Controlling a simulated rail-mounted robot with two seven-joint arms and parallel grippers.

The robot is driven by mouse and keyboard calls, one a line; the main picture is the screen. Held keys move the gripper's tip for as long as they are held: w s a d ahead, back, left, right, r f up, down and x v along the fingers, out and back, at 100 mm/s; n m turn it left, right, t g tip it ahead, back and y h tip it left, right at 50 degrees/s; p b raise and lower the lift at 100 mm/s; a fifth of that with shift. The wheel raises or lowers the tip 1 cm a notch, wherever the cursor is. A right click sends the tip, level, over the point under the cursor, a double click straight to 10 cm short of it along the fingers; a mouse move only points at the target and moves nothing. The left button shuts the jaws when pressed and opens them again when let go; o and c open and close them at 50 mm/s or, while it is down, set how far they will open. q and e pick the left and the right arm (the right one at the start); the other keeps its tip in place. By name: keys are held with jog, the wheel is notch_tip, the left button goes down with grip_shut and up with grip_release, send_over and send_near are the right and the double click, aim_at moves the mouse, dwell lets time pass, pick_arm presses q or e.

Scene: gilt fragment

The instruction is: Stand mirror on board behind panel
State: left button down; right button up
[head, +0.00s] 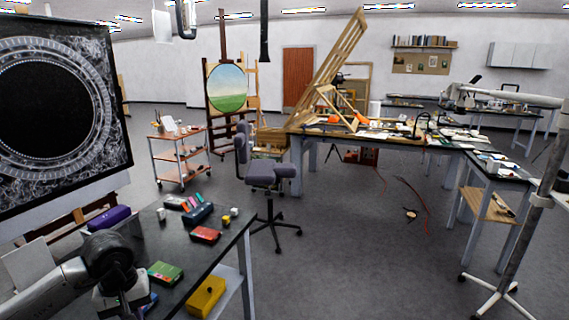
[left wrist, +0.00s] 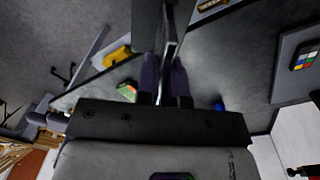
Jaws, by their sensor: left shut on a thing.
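My left gripper (left wrist: 166,80) is shut on a thin flat piece, likely the mirror (left wrist: 170,35), seen nearly edge-on between the two fingers in the left wrist view. In the head view my left arm reaches in at the lower left, over the dark table; its fingertips and the held piece cannot be made out there. A large dark panel (head: 98,45) with an ornate ring around a black disc stands upright at the left. I cannot tell which surface is the board. My right gripper is not in view.
The dark table (head: 222,248) carries a green box (head: 165,272), a red box (head: 205,234), a dark blue case (head: 198,214) and a purple case (head: 108,218). A yellow box (head: 206,297) lies on the lower shelf. A swivel chair (head: 268,172) stands beyond; open floor lies right.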

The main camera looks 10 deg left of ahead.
pick_arm(q)
jog(key=shift+s+d+f+m, duration=0.35)
jog(key=shift+s+d+m, duration=1.45)
jog(key=shift+d, duration=2.15)
jog(key=shift+s+d+f+m, duration=0.3)
jog(key=shift+s+d+m, duration=1.5)
jog(key=shift+d, duration=2.15)
jog(key=s+r+p, duration=0.3)
jog(key=r+p, duration=0.8)
jog(key=p, duration=0.1)
jog(key=s+r+p, duration=0.3)
jog(key=r+p, duration=0.8)
jog(key=p, duration=0.2)
jog(key=s+r+p, duration=0.3)
jog(key=r+p, duration=0.8)
jog(key=p, duration=0.1)
jog(key=shift+r, duration=0.2)
